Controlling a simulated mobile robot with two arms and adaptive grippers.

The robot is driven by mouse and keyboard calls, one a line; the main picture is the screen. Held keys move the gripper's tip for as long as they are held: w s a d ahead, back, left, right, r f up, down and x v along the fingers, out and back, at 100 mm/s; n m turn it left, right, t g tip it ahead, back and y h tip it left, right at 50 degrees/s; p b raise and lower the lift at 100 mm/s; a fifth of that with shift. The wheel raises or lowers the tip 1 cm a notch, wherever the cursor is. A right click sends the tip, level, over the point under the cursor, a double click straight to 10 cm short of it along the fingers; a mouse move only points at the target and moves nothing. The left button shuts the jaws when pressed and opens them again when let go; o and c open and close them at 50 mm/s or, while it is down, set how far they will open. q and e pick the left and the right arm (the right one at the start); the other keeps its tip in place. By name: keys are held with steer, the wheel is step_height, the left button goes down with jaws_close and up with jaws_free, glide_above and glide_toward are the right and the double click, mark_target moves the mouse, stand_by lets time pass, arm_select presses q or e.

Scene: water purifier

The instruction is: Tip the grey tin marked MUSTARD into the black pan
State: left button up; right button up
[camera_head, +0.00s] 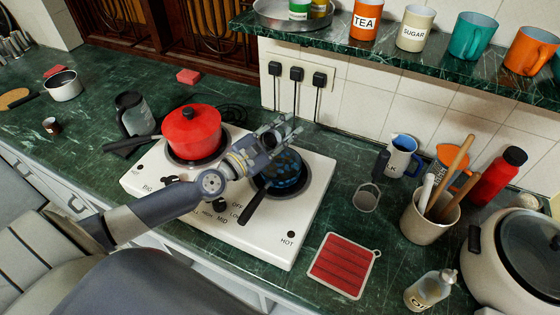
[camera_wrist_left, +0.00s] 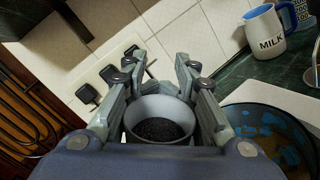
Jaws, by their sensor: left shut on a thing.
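My left gripper (camera_head: 280,130) is above the far edge of the black pan on the right burner. It is shut on a light grey tin (camera_wrist_left: 158,104), seen between its fingers in the left wrist view. Dark grains lie inside the tin. No MUSTARD label shows, and the gripper hides the tin in the head view. The black pan (camera_head: 290,184) has blue patches inside and its handle points toward the front. It also shows at the right of the left wrist view (camera_wrist_left: 262,112), beside the tin. My right gripper is not in view.
A red pot (camera_head: 190,131) sits on the left burner of the white stove (camera_head: 270,240). A MILK mug (camera_head: 402,157), utensil crock (camera_head: 425,220) and red mat (camera_head: 342,265) are to the right. A shelf (camera_head: 400,55) with mugs hangs above. Wall plugs (camera_head: 296,73) are behind.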

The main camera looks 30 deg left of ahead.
arm_select(q)
steer(key=shift+w, duration=0.1)
stand_by(0.3)
steer(key=shift+d+m, duration=0.1)
steer(key=shift+m, duration=0.2)
steer(key=shift+d+r+m, duration=0.15)
steer(key=shift+m, duration=0.15)
stand_by(0.6)
